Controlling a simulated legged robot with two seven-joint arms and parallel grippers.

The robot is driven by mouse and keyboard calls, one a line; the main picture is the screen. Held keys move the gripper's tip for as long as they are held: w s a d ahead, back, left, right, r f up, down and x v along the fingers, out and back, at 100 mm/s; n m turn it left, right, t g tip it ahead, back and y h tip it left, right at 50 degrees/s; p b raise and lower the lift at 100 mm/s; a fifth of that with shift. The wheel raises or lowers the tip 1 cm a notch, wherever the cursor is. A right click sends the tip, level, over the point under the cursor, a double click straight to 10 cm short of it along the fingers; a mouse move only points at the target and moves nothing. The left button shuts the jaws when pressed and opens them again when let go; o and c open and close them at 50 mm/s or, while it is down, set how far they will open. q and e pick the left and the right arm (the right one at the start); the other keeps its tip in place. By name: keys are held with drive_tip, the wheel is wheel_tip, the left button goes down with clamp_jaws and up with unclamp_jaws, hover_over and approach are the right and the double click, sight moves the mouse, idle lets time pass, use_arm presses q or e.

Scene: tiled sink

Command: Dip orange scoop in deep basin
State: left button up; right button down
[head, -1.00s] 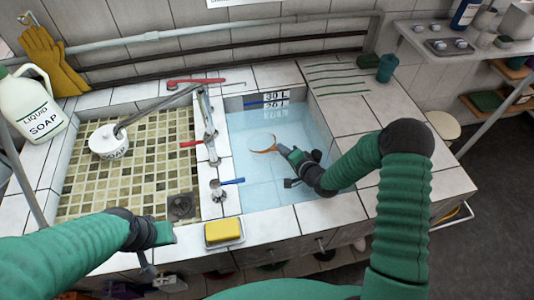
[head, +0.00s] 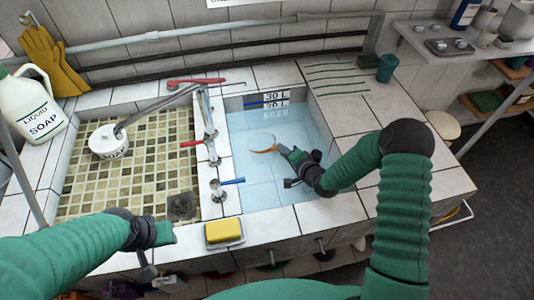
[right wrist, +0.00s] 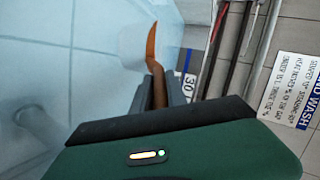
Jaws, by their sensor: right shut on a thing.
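The orange scoop (head: 263,150) is in the deep basin (head: 248,185) on the right, which holds clear bluish water. Its pale round bowl shows with an orange edge on its near side. I cannot tell exactly how deep the bowl sits. My right gripper (head: 284,151) is shut on the scoop's handle, low inside the basin. In the right wrist view, the orange scoop (right wrist: 151,45) reaches out from between the fingers (right wrist: 158,90). My left gripper (head: 165,234) is near the front edge of the shallow basin, with its fingers unclear.
A shallow tiled basin (head: 85,190) is on the left, with a soap-labelled pot (head: 108,142) and a tap (head: 165,103). A yellow sponge (head: 223,230) lies in a dish on the front ledge. A liquid soap jug (head: 32,108) stands at the far left.

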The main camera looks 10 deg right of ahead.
wheel_tip(320, 180, up, 23)
drive_tip(key=p, duration=1.8)
drive_tip(key=shift+p, duration=0.35)
idle(0.7)
